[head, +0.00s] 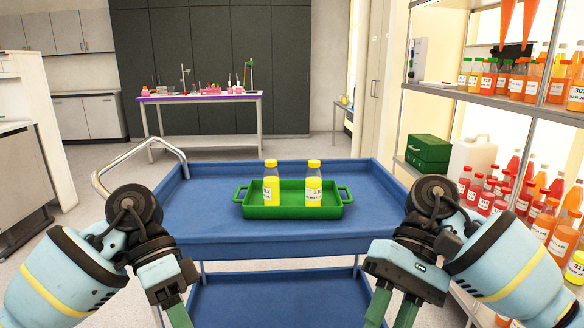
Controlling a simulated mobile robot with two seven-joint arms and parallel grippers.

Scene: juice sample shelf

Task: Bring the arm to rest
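My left gripper (172,312) hangs at the lower left, in front of the blue cart's near edge. Its fingertips are cut off by the bottom of the picture, and I cannot tell if it is open. My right gripper (393,312) hangs at the lower right with its two fingers apart and nothing seen between them. Its tips are also cut off. Both grippers are apart from the green tray (255,212) on the cart. Two bottles of yellow juice with yellow caps stand upright in the tray, a left one (271,185) and a right one (314,186).
The blue cart (210,220) has a bare top around the tray and a metal handle (110,168) at left. A shelf (480,98) of red, orange and yellow bottles stands close on the right, with a green box (428,150). A lab table (205,98) stands behind.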

